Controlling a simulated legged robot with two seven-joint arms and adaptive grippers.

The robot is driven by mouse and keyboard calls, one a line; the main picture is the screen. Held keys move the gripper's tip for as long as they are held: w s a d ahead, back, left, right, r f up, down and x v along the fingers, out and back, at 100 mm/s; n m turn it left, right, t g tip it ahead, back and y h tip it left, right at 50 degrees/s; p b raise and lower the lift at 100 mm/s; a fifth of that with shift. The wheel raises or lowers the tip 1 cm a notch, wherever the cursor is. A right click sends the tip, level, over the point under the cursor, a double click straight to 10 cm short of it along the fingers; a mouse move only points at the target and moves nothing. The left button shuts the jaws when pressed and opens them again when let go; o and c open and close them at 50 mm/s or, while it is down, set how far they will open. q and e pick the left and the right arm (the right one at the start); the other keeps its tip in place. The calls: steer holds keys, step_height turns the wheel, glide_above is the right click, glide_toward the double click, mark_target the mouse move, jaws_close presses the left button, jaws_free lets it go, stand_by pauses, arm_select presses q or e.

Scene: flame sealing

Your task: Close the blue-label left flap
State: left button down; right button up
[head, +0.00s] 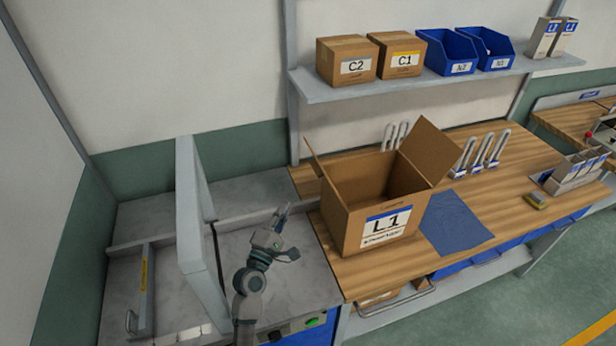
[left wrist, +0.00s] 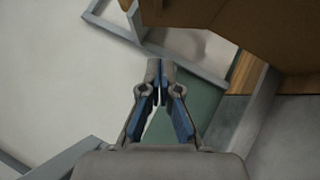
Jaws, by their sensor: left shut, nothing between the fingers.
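The open cardboard box with the blue-striped L1 label (head: 345,228) stands on the wooden bench. Its left flap (head: 312,158) stands up, leaning outward to the left, and shows nearly edge-on. Its right flap (head: 430,152) stands up and leans outward to the right. My left gripper (head: 284,211) is left of the box, below the left flap and apart from it. In the left wrist view my left gripper (left wrist: 158,68) is shut and empty, with brown cardboard (left wrist: 255,25) beyond its tips at upper right. My right gripper is not in view.
A grey upright panel (head: 193,240) stands left of my arm. A blue cloth (head: 454,222) lies right of the box. A shelf (head: 430,82) above holds boxes C2 (head: 345,58) and C1 (head: 398,54) and blue bins. White looped items stand behind the box.

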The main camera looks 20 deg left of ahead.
mark_target(322, 176)
arm_select(q)
steer(key=w+d+r+p, duration=0.1)
steer(key=w+d+r, duration=0.3)
steer(key=w, duration=0.5)
steer(key=shift+w+d+p, duration=0.15)
steer(key=shift+d+p, duration=0.15)
steer(key=shift+p, duration=0.1)
steer(key=shift+a+f, duration=0.1)
steer(key=shift+a, duration=0.05)
steer(key=shift+w, duration=0.1)
